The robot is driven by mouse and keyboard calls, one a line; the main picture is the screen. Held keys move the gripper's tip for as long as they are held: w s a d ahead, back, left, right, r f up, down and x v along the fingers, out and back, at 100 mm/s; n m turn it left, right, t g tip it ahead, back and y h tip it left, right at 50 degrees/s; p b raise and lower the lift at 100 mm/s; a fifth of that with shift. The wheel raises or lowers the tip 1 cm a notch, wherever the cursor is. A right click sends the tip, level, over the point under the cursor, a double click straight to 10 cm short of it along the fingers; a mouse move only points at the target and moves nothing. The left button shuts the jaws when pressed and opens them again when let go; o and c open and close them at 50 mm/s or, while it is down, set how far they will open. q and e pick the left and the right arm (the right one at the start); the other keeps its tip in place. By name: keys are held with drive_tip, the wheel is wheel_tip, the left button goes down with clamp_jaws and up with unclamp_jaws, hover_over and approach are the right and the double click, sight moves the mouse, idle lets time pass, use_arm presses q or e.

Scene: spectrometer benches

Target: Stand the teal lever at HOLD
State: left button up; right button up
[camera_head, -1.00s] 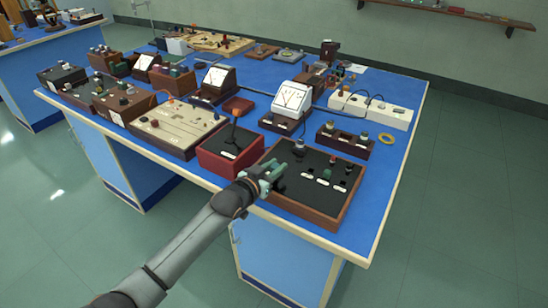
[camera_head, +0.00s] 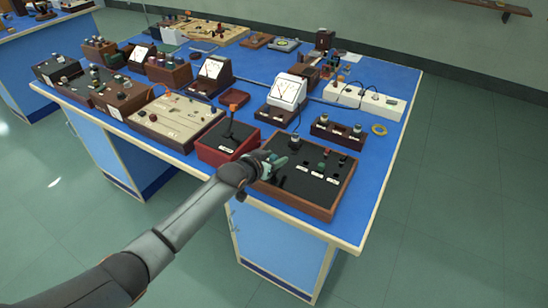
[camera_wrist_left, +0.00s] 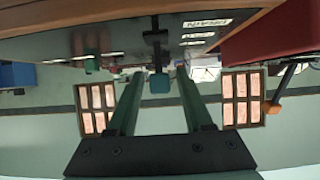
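The teal lever (camera_wrist_left: 160,83) shows in the left wrist view as a blocky teal knob on a dark stem, joined to a dark bracket on a panel; that view appears upside down. My left gripper (camera_wrist_left: 155,88) is open, its two green fingers on either side of the knob with gaps. In the head view my left gripper (camera_head: 273,166) is over the left part of the dark panel (camera_head: 312,195) with a brown wooden frame. There the lever cannot be told apart from the fingers. White labels (camera_wrist_left: 207,22) sit beside the lever; their words are unreadable. My right gripper is not in view.
A red box (camera_head: 215,152) with an orange-tipped lever (camera_head: 232,108) stands just left of the panel. A cream board (camera_head: 172,118) lies further left. Meters and a white strip (camera_head: 362,98) stand behind. The bench's right front corner (camera_head: 350,235) is bare blue.

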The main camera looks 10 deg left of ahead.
use_arm(q)
drive_tip(key=shift+o, duration=0.3)
drive_tip(key=p+v, duration=0.1)
drive_tip(key=v, duration=1.1)
drive_tip(key=shift+s, duration=0.25)
drive_tip(key=shift+a+r, duration=0.1)
drive_tip(key=s+a+f+n+g+y, duration=0.1)
drive_tip(key=s+f, duration=0.8)
drive_tip(key=s, duration=0.4)
drive_tip(key=s+a+f+n+g, duration=0.1)
drive_tip(key=s+f, duration=0.9)
drive_tip(key=s, duration=0.4)
drive_tip(key=shift+y, duration=0.4)
